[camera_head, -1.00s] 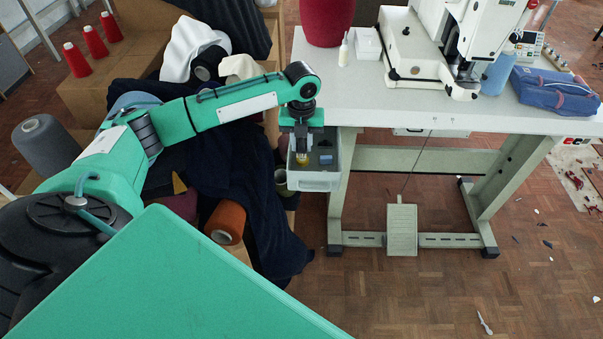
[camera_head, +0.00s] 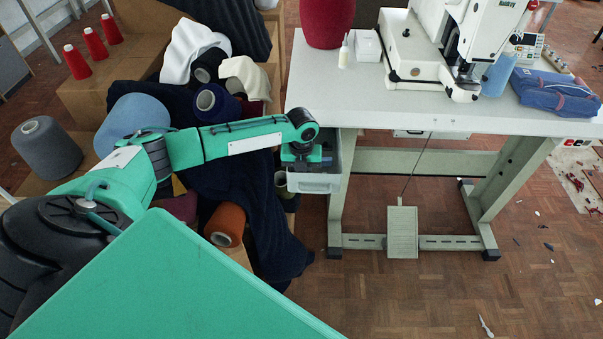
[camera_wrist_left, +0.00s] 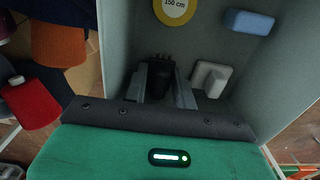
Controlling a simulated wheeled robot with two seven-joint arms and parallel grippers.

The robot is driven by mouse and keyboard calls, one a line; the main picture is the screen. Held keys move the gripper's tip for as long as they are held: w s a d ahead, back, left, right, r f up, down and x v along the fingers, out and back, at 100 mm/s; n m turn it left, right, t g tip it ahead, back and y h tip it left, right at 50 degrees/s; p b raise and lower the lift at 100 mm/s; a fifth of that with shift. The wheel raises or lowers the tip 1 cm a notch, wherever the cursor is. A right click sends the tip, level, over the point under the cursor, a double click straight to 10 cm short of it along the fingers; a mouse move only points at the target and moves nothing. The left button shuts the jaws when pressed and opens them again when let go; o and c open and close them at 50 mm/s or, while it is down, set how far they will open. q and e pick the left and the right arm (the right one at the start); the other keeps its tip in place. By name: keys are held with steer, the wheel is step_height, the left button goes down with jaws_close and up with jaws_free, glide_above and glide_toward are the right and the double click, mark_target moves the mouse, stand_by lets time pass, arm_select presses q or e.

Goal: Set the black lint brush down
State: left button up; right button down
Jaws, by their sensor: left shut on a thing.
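My left gripper (camera_head: 303,160) reaches down into a grey drawer (camera_head: 314,183) under the left end of the sewing table. In the left wrist view the gripper (camera_wrist_left: 162,84) is shut on a dark thing, the black lint brush (camera_wrist_left: 160,76), which sits between the fingers inside the drawer (camera_wrist_left: 120,45). Whether the brush touches the drawer floor I cannot tell. In the head view the brush is hidden by the gripper. My right gripper is not in view.
In the drawer lie a yellow 150 cm tape measure (camera_wrist_left: 175,8), a blue block (camera_wrist_left: 249,22) and a pale grey piece (camera_wrist_left: 211,78) close right of the gripper. The table (camera_head: 375,95) is above the drawer. Thread cones and dark cloth (camera_head: 240,195) lie to the left.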

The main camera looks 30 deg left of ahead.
arm_select(q)
steer(key=shift+f, duration=0.15)
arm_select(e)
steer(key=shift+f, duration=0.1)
arm_select(q)
steer(key=o, duration=0.6)
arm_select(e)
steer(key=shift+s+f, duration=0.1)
arm_select(q)
step_height(320, 180, up, 12)
steer(key=shift+r, duration=0.2)
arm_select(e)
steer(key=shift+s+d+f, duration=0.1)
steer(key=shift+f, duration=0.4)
